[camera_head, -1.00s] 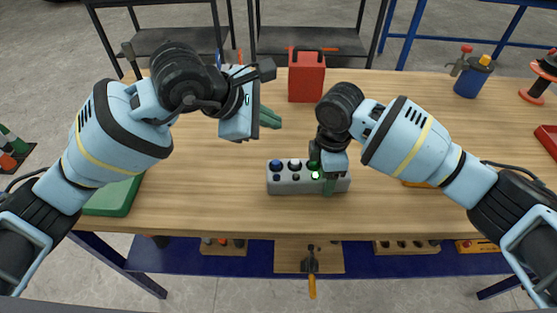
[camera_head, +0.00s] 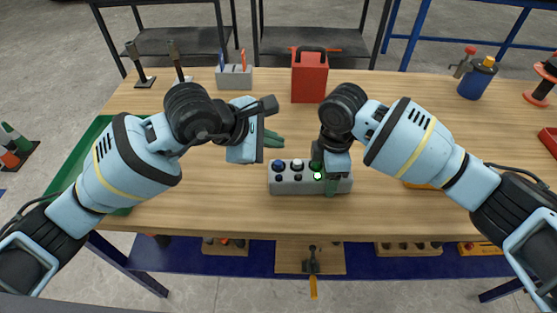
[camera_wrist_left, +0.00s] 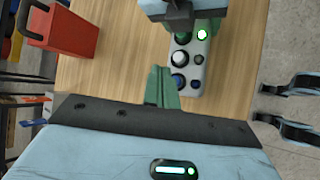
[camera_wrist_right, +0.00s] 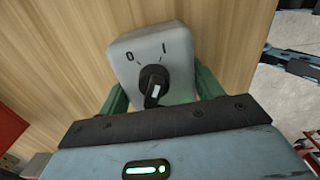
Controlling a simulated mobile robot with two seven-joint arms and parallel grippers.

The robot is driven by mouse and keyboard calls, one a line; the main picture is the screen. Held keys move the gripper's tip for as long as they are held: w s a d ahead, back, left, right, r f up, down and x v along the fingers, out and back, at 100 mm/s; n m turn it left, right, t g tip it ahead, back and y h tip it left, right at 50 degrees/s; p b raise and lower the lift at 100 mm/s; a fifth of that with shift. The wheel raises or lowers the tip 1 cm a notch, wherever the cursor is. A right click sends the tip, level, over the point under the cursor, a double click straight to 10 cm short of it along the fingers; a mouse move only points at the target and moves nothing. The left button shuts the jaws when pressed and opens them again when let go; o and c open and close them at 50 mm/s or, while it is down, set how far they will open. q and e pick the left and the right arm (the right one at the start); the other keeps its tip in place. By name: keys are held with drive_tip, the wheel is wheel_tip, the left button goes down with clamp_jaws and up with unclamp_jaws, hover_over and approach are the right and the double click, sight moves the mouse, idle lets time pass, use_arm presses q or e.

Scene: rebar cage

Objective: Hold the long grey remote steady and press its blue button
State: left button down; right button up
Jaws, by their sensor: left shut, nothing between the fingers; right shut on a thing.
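The long grey remote (camera_head: 283,187) lies on the workbench, with two rows of buttons on its top. The large blue button (camera_head: 278,166) is at its left end; it also shows in the left wrist view (camera_wrist_left: 179,82). A small green light (camera_head: 317,176) glows at the other end. My right gripper (camera_head: 323,178) is shut on the remote's right end. The right wrist view shows that end's 0/I rotary switch (camera_wrist_right: 153,82) between the fingers. My left gripper (camera_head: 273,139) is shut and empty, apart from the remote near its blue-button end; its fingers (camera_wrist_left: 163,86) show together.
A red box with a handle (camera_head: 309,78) stands behind the remote. A green tray (camera_head: 75,163) is at the left, partly behind my left arm. A grey tool holder (camera_head: 234,78) stands at the back. A blue can (camera_head: 477,79) is at the right.

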sight(280, 161)
use_arm(q)
drive_tip(key=shift+f, duration=1.5)
drive_tip(key=shift+f, duration=0.1)
idle(0.9)
drive_tip(key=shift+f, duration=0.35)
drive_tip(key=shift+f, duration=0.9)
idle(1.2)
drive_tip(key=shift+r, duration=1.35)
drive_tip(key=shift+r, duration=0.1)
wheel_tip(280, 161, up, 5)
drive_tip(key=shift+f, duration=0.1)
